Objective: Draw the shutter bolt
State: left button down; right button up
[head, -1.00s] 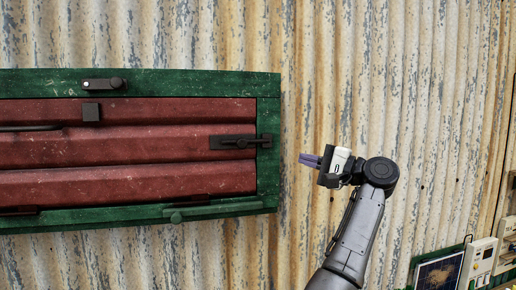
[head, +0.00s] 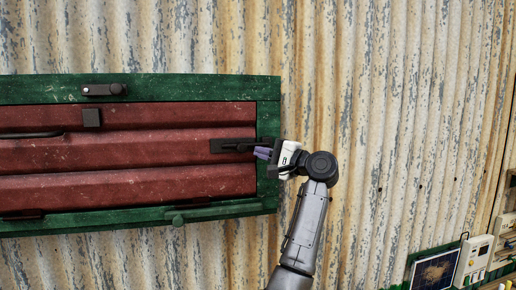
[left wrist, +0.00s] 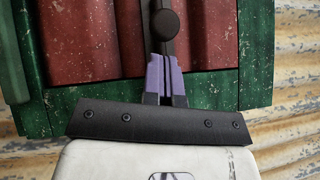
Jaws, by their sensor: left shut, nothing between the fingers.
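The shutter bolt (head: 226,146) is a dark bar with a round knob, mounted on the right end of the red shutter (head: 130,152) beside the green frame (head: 268,105). My left gripper (head: 259,152), with purple fingers, is at the bolt's right end, and its fingers overlap the bolt in the head view. In the left wrist view the fingers (left wrist: 164,72) are together and empty, just short of the round knob (left wrist: 165,24). I cannot tell whether they touch the bolt. The bolt's right end is partly hidden by the gripper. My right gripper is not in view.
A dark latch (head: 104,89) sits on the top rail, and a green bar with a peg (head: 178,219) on the bottom rail. Corrugated wall (head: 400,120) surrounds the shutter. A dark panel (head: 436,271) and white boxes (head: 474,259) stand at lower right.

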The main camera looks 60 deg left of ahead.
pick_arm(q)
jog(key=shift+s+a+r, duration=0.2)
jog(key=shift+s, duration=0.45)
jog(key=s+b, duration=0.1)
jog(key=s+a+b, duration=0.1)
jog(key=s+b, duration=0.2)
jog(key=s, duration=0.1)
jog(key=shift+a+b, duration=0.25)
jog(key=shift+b, duration=0.1)
jog(key=shift+w, duration=0.1)
